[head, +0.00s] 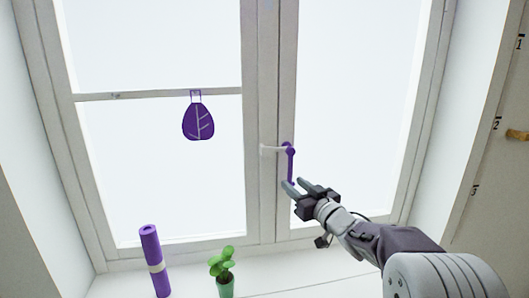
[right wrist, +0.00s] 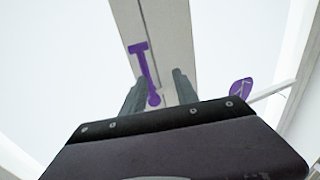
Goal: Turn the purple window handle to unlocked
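The purple window handle (head: 290,166) is mounted on the middle frame of the window. It points straight down from its round pivot at the top. A short pale bar (head: 271,149) extends left from beside the pivot. My right gripper (head: 295,185) is at the handle's lower end, with its two fingers apart. In the right wrist view the handle (right wrist: 146,72) shows beyond and between the open fingers (right wrist: 157,88), nearer the left one. I cannot tell whether a finger touches it. My left gripper is not in view.
A purple leaf ornament (head: 198,121) hangs from the left pane's crossbar (head: 155,95). On the sill below stand a purple roll (head: 154,258) with a pale band and a small green potted plant (head: 224,268). The space around the handle is clear.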

